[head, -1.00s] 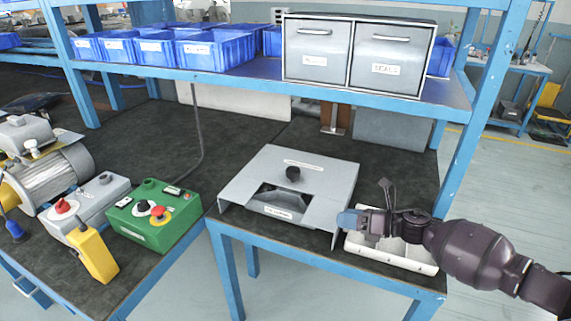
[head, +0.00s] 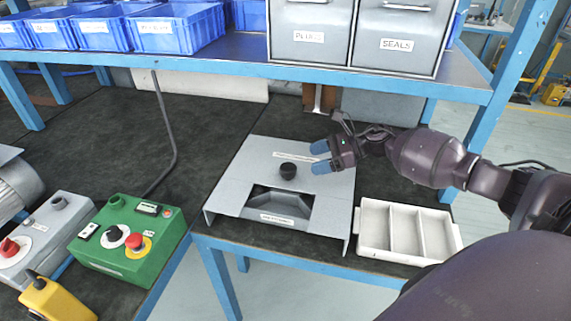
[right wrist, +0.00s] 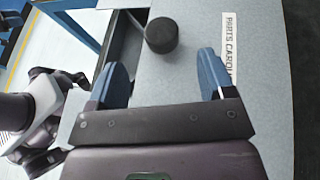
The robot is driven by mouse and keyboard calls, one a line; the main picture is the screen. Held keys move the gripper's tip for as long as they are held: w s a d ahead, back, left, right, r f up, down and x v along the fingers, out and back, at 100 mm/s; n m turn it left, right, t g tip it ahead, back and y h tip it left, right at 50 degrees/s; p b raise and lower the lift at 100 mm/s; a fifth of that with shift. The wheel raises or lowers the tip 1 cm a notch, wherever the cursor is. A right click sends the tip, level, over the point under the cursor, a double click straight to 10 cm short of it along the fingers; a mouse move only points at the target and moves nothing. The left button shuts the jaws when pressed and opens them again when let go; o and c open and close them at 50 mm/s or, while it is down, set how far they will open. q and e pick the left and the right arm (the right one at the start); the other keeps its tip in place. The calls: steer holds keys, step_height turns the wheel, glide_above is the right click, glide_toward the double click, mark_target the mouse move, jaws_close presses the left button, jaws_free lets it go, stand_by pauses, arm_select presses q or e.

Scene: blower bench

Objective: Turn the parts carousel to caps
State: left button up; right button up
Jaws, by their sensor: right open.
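The parts carousel (head: 232,187) is a grey sheet-metal housing on the bench, with a label on top and a cut-out window at its front. Its black round knob (head: 288,171) stands up from the top; it also shows in the right wrist view (right wrist: 161,36). My right gripper (head: 320,157) is open and empty, just right of the knob and above the housing. In the right wrist view its blue fingers (right wrist: 160,78) point toward the knob, which lies ahead and nearer the left finger. My left gripper is not in view.
A white divided tray (head: 362,240) stands right of the carousel. A green control box (head: 95,250) with a red button is at left. The shelf (head: 180,60) above holds blue bins and grey drawers. Dark bench mat lies bare left of the carousel.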

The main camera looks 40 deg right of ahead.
mark_target(289, 167)
steer(key=x, duration=0.9)
steer(key=c, duration=1.3)
